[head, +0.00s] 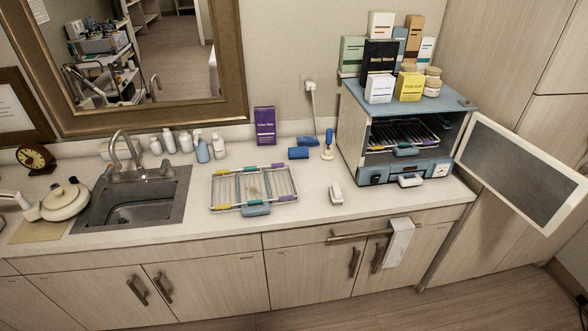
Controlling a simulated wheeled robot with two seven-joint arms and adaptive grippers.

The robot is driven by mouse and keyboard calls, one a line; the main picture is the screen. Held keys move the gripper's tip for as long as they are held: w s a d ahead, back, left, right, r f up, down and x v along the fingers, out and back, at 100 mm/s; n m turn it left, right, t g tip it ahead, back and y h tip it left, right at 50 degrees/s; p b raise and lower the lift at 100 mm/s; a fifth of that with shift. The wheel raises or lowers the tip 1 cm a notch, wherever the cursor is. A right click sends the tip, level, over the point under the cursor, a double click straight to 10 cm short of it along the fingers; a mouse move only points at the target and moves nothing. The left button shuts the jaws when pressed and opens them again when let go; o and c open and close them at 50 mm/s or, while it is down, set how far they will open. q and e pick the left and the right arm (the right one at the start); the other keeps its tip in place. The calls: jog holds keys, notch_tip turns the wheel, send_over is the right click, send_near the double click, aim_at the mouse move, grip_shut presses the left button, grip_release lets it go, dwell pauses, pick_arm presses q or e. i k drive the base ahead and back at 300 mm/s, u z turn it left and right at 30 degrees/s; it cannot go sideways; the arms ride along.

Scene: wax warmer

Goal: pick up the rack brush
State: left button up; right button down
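I cannot tell for certain which item is the rack brush. A small upright item with a blue handle and a pale base (327,146) stands on the counter between the wire rack and the toaster-like cabinet. A small white block-like item (336,194) lies nearer the counter's front edge; it is too small to tell whether it has bristles. A wire rack (254,187) with coloured corner clips and a blue front handle lies flat on the counter to their left. Neither of my grippers shows in the head view.
The blue cabinet (361,150) has its glass door (522,170) swung open to the right, with boxes stacked on top. A blue roll (299,153) and purple box (265,126) are behind. The sink (133,200) is left. The counter between rack and cabinet is mostly clear.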

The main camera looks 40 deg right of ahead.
aim_at(334, 190)
jog(key=z, duration=1.75)
